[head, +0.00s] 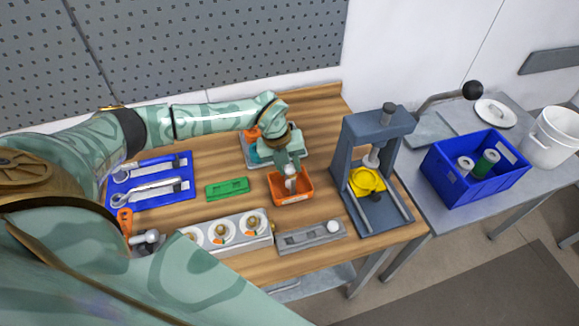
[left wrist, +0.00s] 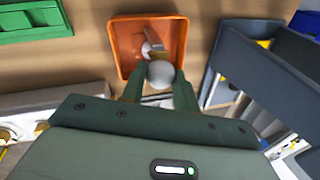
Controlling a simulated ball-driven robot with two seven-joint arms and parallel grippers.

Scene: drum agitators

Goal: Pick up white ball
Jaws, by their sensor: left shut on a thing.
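A white ball (left wrist: 161,73) is held between the fingertips of my left gripper (left wrist: 160,82), seen in the left wrist view. In the head view my left gripper (head: 290,172) points down over an orange bin (head: 303,195), and the ball shows small and partly covered below it. Another light item (left wrist: 152,47) lies in the bin behind the ball. A second white ball (head: 333,227) sits at the right end of a grey slotted block (head: 300,238). My right gripper is not in view.
A green block (head: 228,188) and a blue tool tray (head: 152,190) lie to the left. A grey press (head: 374,160) with a yellow part stands right of the bin. A grey fixture (head: 225,232) with round sockets is in front. A blue crate (head: 445,178) stands on the side table.

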